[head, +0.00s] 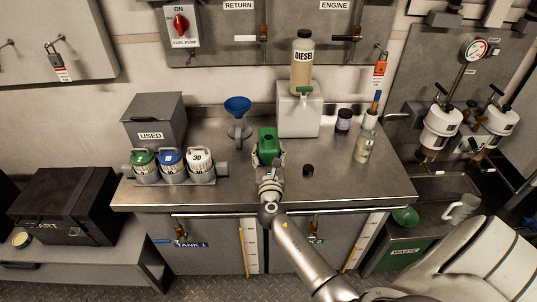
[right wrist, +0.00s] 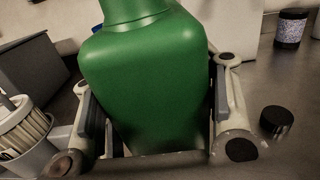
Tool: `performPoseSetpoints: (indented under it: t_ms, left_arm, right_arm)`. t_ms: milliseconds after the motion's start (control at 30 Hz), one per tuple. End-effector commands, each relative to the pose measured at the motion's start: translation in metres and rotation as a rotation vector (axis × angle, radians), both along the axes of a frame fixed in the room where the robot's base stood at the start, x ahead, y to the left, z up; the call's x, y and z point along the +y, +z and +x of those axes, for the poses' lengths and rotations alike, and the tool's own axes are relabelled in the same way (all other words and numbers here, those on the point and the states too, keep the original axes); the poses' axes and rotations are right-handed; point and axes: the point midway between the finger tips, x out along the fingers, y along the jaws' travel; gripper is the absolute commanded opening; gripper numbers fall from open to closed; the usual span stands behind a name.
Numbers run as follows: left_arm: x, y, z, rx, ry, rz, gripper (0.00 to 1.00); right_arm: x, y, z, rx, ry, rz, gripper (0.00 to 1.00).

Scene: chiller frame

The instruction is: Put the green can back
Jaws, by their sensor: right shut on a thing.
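The green can (head: 268,139) is over the middle of the steel counter, upright, just left of the grey block with the diesel bottle. My right gripper (head: 268,158) has its fingers on both sides of the can and is shut on it. In the right wrist view the can (right wrist: 148,75) fills the middle between the two finger pads, its top cut off by the picture edge. The gripper hides the can's lower part in the head view, so I cannot tell whether its base touches the counter. My left gripper is not in view.
A blue funnel (head: 238,108) stands left of the can. A diesel bottle (head: 302,62) stands on the grey block (head: 300,112). A small black cap (head: 308,170), a dark jar (head: 343,120) and a clear bottle (head: 364,142) are to the right. Filters in a rack (head: 202,177) are left.

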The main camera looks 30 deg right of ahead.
Motion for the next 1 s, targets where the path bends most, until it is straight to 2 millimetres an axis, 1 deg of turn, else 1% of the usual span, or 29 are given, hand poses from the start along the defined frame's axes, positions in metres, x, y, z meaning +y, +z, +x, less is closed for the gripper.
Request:
performPoseSetpoints:
  t_ms: [67, 233, 267, 400, 433, 700, 833, 900, 1000]
  left_arm:
    - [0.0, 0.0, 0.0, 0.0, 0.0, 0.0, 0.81]
    - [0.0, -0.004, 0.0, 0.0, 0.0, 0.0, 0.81]
    - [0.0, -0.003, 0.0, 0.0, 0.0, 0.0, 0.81]
    - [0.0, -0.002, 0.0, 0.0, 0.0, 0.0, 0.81]
    - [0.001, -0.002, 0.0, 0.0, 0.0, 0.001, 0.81]
    - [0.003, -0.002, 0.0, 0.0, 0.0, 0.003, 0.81]
    - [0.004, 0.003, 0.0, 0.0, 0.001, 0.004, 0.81]
    - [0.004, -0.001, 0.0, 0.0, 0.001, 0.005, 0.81]
    - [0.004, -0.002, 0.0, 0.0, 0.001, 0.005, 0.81]
  right_arm:
    - [0.0, 0.002, 0.0, -0.004, 0.0, -0.001, 0.09]
    - [0.0, -0.003, 0.0, -0.003, 0.0, -0.002, 0.09]
    - [0.0, -0.003, 0.0, 0.0, 0.0, 0.0, 0.57]
    - [0.0, -0.003, 0.0, 0.001, 0.0, 0.001, 0.75]
    - [0.0, -0.003, 0.0, 0.001, 0.0, 0.001, 0.77]
    - [0.0, -0.003, 0.0, 0.001, 0.0, 0.001, 0.77]
    - [0.0, 0.003, 0.0, 0.0, 0.0, 0.0, 0.77]
    - [0.005, -0.002, -0.009, 0.003, 0.001, 0.001, 0.77]
    - [0.015, -0.002, -0.024, 0.002, 0.001, 0.003, 0.77]
